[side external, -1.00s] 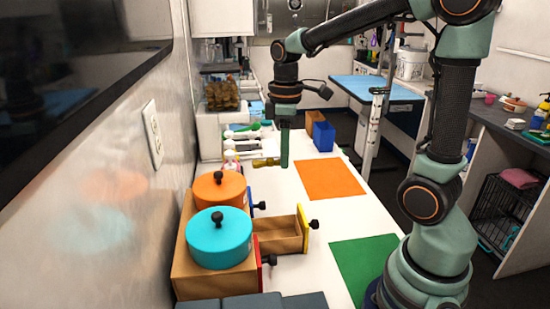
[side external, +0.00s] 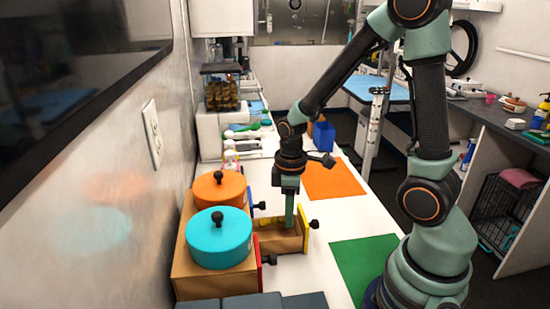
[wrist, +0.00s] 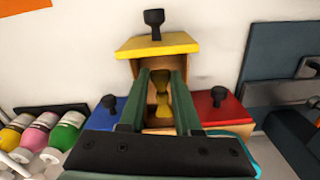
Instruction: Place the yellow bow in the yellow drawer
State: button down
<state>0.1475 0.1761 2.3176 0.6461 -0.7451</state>
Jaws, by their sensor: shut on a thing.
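The yellow drawer (side external: 307,222) is pulled open from the wooden cabinet, and its yellow front with a black knob also shows in the wrist view (wrist: 160,44). My gripper (side external: 289,224) points down with its fingers at the open drawer. In the wrist view my gripper (wrist: 161,76) is shut on the yellow bow (wrist: 161,98), which lies between the two green fingers, over or inside the drawer. I cannot tell whether the bow touches the drawer floor. In the side view the bow is hard to make out against the drawer.
The wooden cabinet (side external: 187,260) carries a turquoise lidded pot (side external: 219,245) and an orange one (side external: 219,192). Blue (wrist: 105,112) and red (wrist: 213,106) drawer fronts flank the yellow one. Orange (side external: 333,178) and green (side external: 360,262) mats lie on the white counter. Bottles (wrist: 67,130) stand nearby.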

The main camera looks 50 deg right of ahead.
jog(key=shift+f, duration=2.7)
jog(key=shift+f, duration=0.15)
jog(key=c, duration=0.9)
grip_release()
notch_tip(320, 180, up, 12)
jog(key=shift+r, duration=0.15)
jog(key=shift+a+r, duration=0.15)
jog(key=shift+r, duration=0.25)
jog(key=s+a+r+m+t, duration=0.2)
jog(key=a+r+m+t, duration=0.2)
jog(key=r, duration=0.6)
jog(key=m+t, duration=0.1)
jog(key=m, duration=0.1)
jog(key=shift+a+r+m+t, duration=0.15)
jog(key=shift+m+t, duration=0.15)
jog(key=shift+m, duration=0.1)
